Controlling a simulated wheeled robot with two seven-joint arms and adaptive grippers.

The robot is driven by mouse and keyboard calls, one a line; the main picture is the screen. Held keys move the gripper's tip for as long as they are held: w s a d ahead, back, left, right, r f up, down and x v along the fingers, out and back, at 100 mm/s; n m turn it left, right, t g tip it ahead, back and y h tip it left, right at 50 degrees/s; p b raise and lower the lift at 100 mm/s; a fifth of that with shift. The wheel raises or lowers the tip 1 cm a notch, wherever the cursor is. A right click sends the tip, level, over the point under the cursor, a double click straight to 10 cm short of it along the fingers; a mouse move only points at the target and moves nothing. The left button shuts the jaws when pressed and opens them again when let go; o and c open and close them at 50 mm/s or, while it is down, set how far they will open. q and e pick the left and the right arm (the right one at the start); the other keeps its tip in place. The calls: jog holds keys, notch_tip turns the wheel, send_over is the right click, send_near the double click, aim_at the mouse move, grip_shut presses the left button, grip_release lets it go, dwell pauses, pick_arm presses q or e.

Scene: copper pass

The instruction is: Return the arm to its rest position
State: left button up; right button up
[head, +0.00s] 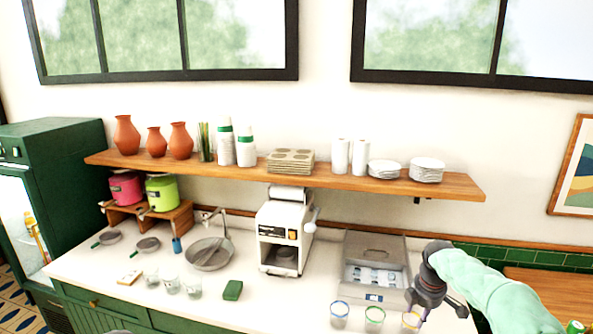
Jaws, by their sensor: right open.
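My right arm comes in from the lower right in a pale green sleeve. My right gripper (436,304) is dark, points down and is open above the right part of the white counter (240,309). It is close to a yellow-rimmed glass (411,321) in the picture; I cannot tell whether they touch. A blue-rimmed glass (340,315) and a green-rimmed glass (375,318) stand to the left of it. I see nothing held in the gripper.
A steel container (374,248) stands behind the glasses, beside a white machine (284,238). A loaded wooden shelf (340,182) overhangs the counter's back.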

jog(key=s+a+f+m+y+b, duration=0.1)
jog(key=s+a+f+m+b, duration=0.3)
jog(key=f, duration=0.7)
jog(key=s+a+f+m+g+y+b, duration=0.1)
jog(key=s+a+f, duration=0.2)
jog(key=a+f, duration=0.55)
jog(key=s+a+f+m+y+b, duration=0.2)
jog(key=s+a+f, duration=0.1)
jog(key=f, duration=1)
pick_arm(q)
notch_tip(320, 180, down, 13)
jog(key=b, duration=0.6)
pick_arm(e)
jog(key=s+a+f+m, duration=0.3)
jog(key=s+f, duration=0.2)
jog(key=s, duration=0.3)
jog(key=s+a+f+m, duration=0.3)
jog(key=s+f+m, duration=0.1)
jog(key=s, duration=0.4)
jog(key=s+a+f+m, duration=0.3)
jog(key=s+f, duration=0.3)
jog(key=s, duration=0.2)
jog(key=shift+f+m+g+y, duration=0.3)
jog(key=shift+g, duration=0.1)
pick_arm(q)
jog(key=shift+d+f, duration=0.1)
